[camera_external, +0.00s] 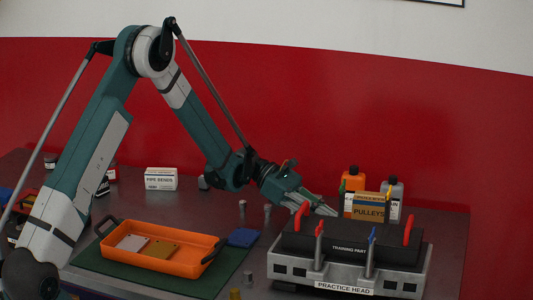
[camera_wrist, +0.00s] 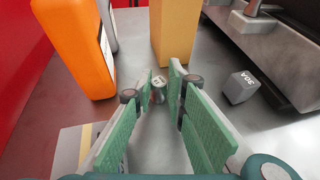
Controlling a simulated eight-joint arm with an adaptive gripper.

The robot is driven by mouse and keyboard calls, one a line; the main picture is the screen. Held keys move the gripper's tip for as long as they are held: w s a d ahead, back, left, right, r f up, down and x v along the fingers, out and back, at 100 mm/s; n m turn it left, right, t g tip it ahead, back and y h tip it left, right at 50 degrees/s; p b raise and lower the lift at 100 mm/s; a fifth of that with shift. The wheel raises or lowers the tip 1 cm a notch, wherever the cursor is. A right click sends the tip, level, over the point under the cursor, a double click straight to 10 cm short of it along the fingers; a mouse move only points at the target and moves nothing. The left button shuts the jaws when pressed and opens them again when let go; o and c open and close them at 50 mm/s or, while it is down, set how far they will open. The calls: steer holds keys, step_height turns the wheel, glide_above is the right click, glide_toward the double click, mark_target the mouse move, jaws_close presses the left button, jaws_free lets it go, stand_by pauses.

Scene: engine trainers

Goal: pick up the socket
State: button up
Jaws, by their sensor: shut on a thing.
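My gripper (camera_wrist: 160,82) points down at the bench in the wrist view, its green-padded fingers closed on a small grey metal socket (camera_wrist: 159,87) with a marked top face. The socket sits between the fingertips, close to the bench top; I cannot tell whether it touches the bench. In the external view my gripper (camera_external: 325,207) is behind the practice head (camera_external: 345,283), and the socket is hidden there.
An orange bottle (camera_wrist: 75,45) and a tan box (camera_wrist: 175,32) stand just beyond the fingers. A small grey 30A block (camera_wrist: 240,88) lies to the right, near the practice head. An orange tray (camera_external: 160,262) is on a green mat, with several small cylinders nearby.

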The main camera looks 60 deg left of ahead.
step_height(320, 180, up, 10)
steer(key=p, duration=0.2)
stand_by(0.5)
steer(key=shift+f, duration=0.15)
stand_by(0.5)
steer(key=a+f+n+t+y, duration=0.1)
steer(key=n+y, duration=0.1)
steer(key=a+f+n+t+y+b, duration=0.1)
steer(key=n+t+y, duration=0.1)
steer(key=n, duration=0.1)
steer(key=a+f+n+t+y, duration=0.1)
steer(key=f+n+t+y, duration=0.1)
steer(key=shift+s+n+y, duration=0.1)
steer(key=shift+n+y, duration=0.2)
steer(key=shift+y, duration=0.1)
steer(key=s+a+r+n+y+b, duration=0.2)
steer(key=s+a+r+n+y, duration=0.2)
steer(key=s+n+y, duration=0.2)
steer(key=shift+r+t+y, duration=0.3)
steer(key=shift+t+y, duration=0.1)
